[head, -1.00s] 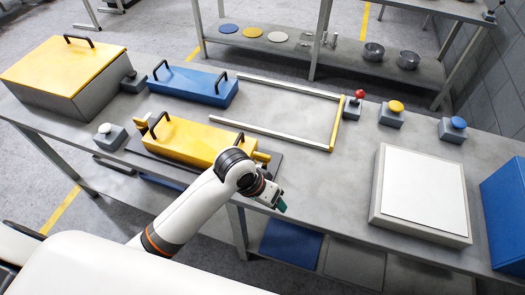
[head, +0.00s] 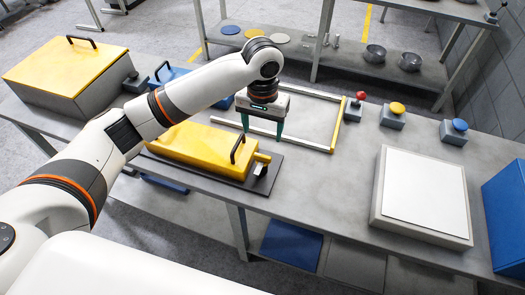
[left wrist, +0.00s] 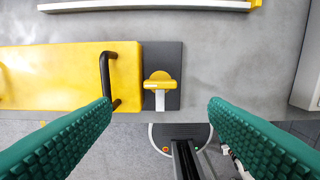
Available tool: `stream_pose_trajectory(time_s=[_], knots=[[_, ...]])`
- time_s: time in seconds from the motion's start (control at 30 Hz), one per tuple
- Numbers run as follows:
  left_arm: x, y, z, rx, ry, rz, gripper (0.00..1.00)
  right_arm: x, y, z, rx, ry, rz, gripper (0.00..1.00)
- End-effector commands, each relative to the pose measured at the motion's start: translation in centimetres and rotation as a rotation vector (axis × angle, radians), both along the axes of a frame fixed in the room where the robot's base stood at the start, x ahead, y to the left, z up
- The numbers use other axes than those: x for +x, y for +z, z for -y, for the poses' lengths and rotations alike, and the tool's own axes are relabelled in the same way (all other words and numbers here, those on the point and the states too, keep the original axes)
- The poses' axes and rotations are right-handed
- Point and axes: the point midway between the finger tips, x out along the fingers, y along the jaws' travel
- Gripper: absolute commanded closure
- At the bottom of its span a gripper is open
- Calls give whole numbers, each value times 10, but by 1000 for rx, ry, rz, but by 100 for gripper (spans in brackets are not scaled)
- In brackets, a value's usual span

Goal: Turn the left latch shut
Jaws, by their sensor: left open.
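The yellow case (head: 190,148) with black handles lies on a dark plate (head: 262,182) on the table. At its right end is a yellow latch (head: 262,158) with a pale grey piece below it. In the left wrist view the latch (left wrist: 160,80) sits on the dark plate, right of the case (left wrist: 70,75), its pale stem pointing down the picture. My left gripper (head: 263,133) is open and empty, fingers down, above the table by the case's right end; it is apart from the latch. My arm hides the case's left end. My right gripper is not in view.
A blue case (head: 165,77) stands behind, partly hidden by my arm. A rail frame (head: 315,147) lies behind the latch. Red (head: 360,95), yellow (head: 397,107) and blue (head: 460,124) knobs and a white-topped box (head: 425,190) stand to the right. Table around the latch is clear.

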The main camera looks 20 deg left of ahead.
Motion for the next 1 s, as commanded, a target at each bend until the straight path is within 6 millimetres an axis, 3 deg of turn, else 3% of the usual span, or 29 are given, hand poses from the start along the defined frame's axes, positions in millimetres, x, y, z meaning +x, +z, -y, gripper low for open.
stream_pose_trajectory(time_s=[0.3, 0.5, 0.93, 1.0], knots=[[-1, -63, -1, 1, 0, -2, 31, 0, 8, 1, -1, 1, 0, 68], [0, -91, 0, 0, -1, 1, 31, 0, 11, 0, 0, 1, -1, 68], [0, -101, 0, 0, -3, 3, 31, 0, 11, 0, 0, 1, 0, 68], [0, -101, 0, 0, -2, 3, 42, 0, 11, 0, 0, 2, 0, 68]])
